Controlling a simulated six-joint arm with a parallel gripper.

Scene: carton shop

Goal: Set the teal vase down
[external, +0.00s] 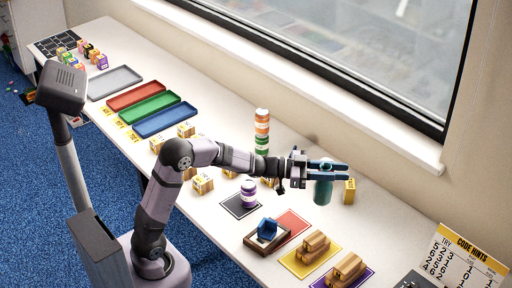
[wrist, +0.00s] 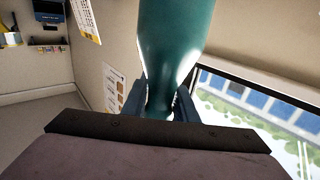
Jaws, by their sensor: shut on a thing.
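The teal vase (external: 322,190) is at the right of the arm in the external view, roughly upright above or on the white table. My gripper (external: 328,169) reaches out level and is shut on the vase's upper part. In the wrist view the teal vase (wrist: 175,40) fills the top middle, and its narrow part sits between the two blue fingers of my gripper (wrist: 160,100). I cannot tell whether the vase's base touches the table.
A striped stack of jars (external: 262,132) is behind the arm. A purple-banded jar (external: 248,193) on a black mat, a wooden tray (external: 267,237) and wooden blocks on mats lie nearer.

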